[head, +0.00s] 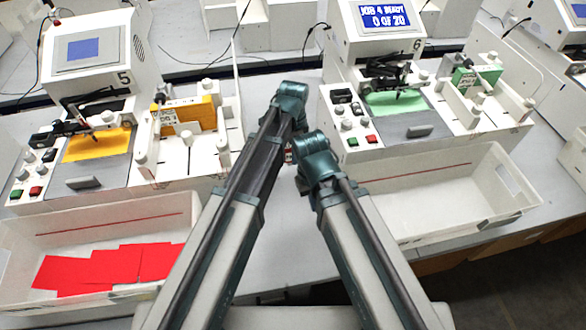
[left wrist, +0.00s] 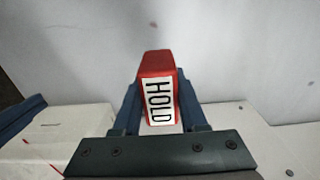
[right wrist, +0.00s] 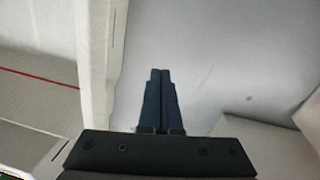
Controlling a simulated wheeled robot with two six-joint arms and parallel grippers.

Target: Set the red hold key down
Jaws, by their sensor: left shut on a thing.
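The red hold key (left wrist: 155,64) is a red block with a white label reading HOLD. In the left wrist view it stands between the two blue fingers of my left gripper (left wrist: 160,98), which is shut on it. Whether the key touches the surface below, I cannot tell. My right gripper (right wrist: 161,74) has its fingers together with nothing between them.
Plotter station 5 (head: 100,60) is at left and station 6 (head: 400,75) at right. A white bin (head: 100,225) with red sheets is at front left. An empty white bin (head: 450,200) is at front right. Grey table (head: 285,215) shows bare between the stations.

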